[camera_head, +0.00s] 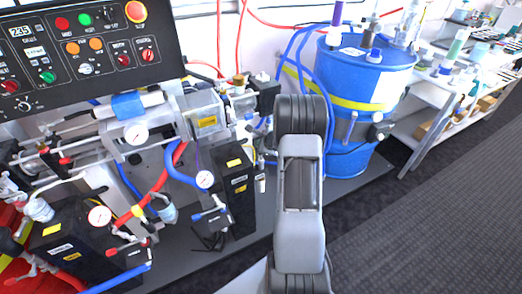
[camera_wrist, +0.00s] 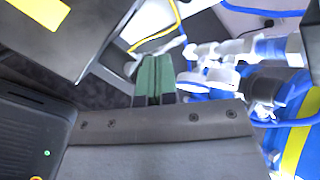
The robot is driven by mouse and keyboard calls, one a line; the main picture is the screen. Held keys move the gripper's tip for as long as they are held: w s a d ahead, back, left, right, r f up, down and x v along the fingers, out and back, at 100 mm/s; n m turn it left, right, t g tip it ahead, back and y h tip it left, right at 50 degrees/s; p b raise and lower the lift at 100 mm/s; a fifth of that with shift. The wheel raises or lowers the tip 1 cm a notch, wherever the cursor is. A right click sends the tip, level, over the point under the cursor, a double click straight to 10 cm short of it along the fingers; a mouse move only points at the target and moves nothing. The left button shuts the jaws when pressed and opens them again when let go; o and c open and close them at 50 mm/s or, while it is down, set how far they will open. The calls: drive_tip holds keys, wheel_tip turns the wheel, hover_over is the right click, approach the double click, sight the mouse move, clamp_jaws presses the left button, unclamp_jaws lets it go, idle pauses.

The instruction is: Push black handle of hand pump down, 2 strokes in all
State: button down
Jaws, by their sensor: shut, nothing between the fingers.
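My gripper shows in the wrist view with its green fingers (camera_wrist: 154,78) together and empty. A black block with a yellow label (camera_wrist: 40,12) is at the upper left of that view, apart from the fingers. White fittings (camera_wrist: 222,76) are to the right of the fingers. In the head view my arm stands upright in the middle, and my gripper is hidden behind it. I cannot pick out the hand pump or its black handle for certain in either view; my arm may cover it.
A blue drum (camera_head: 352,92) with a yellow band stands right of my arm, with bottles on top. A control panel (camera_head: 90,45), gauges, hoses and black boxes fill the left. A white shelf (camera_head: 425,95) is at the right. The grey floor at lower right is clear.

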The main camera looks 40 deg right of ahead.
drive_tip(key=shift+f+b, duration=1.55)
drive_tip(key=shift+b, duration=0.15)
idle(1.1)
drive_tip(key=shift+r, duration=0.2)
drive_tip(key=shift+r+p, duration=1.45)
drive_tip(key=shift+r, duration=0.5)
drive_tip(key=shift+r, duration=0.1)
drive_tip(key=shift+r+p, duration=1.9)
drive_tip(key=shift+r, duration=0.5)
